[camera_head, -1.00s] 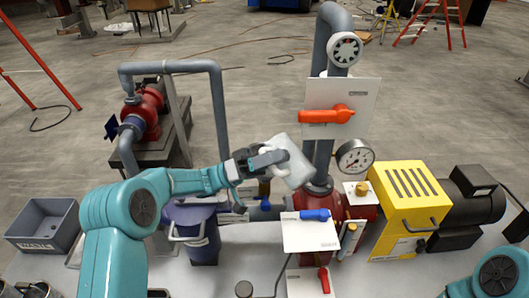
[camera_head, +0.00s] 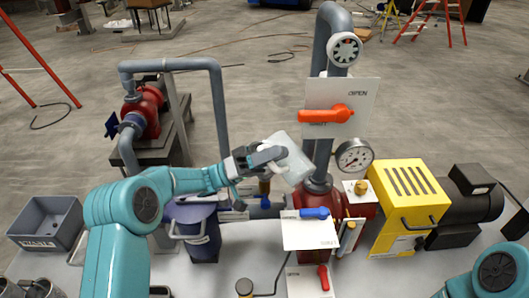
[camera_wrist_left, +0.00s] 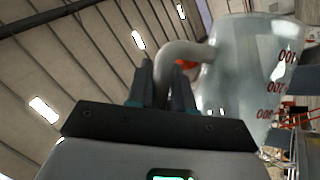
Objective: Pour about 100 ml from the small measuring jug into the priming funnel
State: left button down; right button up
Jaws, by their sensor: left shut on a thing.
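The small measuring jug (camera_head: 294,163) is a pale, see-through vessel held in the air in front of the grey standpipe, above the red pump body. It looks tilted in the head view. My left gripper (camera_head: 266,157) is shut on its handle. In the left wrist view, the gripper's fingers (camera_wrist_left: 165,85) close around the handle, and the jug (camera_wrist_left: 240,70) shows red graduation marks. The liquid level cannot be made out. I cannot pick out the priming funnel; the jug and gripper cover part of the pipework there. My right arm shows at the lower right, its gripper out of frame.
An orange-handled valve plate (camera_head: 346,107) and a pressure gauge (camera_head: 354,156) stand close right of the jug. A blue-handled plate (camera_head: 309,231) lies below. A dark blue bucket (camera_head: 204,246) stands below my left forearm. A yellow guard (camera_head: 408,195) is to the right.

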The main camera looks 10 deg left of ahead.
pick_arm(q)
jog(key=shift+w+a+r+n+t+h, duration=0.25)
jog(key=shift+w+a+n+t, duration=0.1)
jog(key=shift+a+n+t, duration=0.1)
jog(key=shift+w+a+r+n+t+h, duration=0.25)
jog(key=shift+w+a+n+t, duration=0.1)
jog(key=shift+a+n+t, duration=0.1)
dwell(0.8)
jog(key=shift+d+f, duration=0.1)
jog(key=s+d+f+m+g+y+b, duration=0.1)
jog(key=m+b, duration=0.1)
jog(key=s+d+f+m+g+b, duration=0.1)
jog(key=f+m+g+b, duration=0.1)
jog(key=shift+d+f+y, duration=0.1)
jog(key=shift+d+y, duration=0.05)
jog(key=shift+y, duration=0.25)
jog(key=shift+s+d+r+m+g+y+p, duration=0.2)
jog(key=shift+d+r+m+g+y+p, duration=0.15)
jog(key=shift+r+m+g, duration=0.2)
jog(key=shift+w, duration=0.1)
jog(key=shift+s+d+r+m+y, duration=0.1)
jog(key=shift+s+d+m+y, duration=0.15)
jog(key=shift+m+y, duration=0.45)
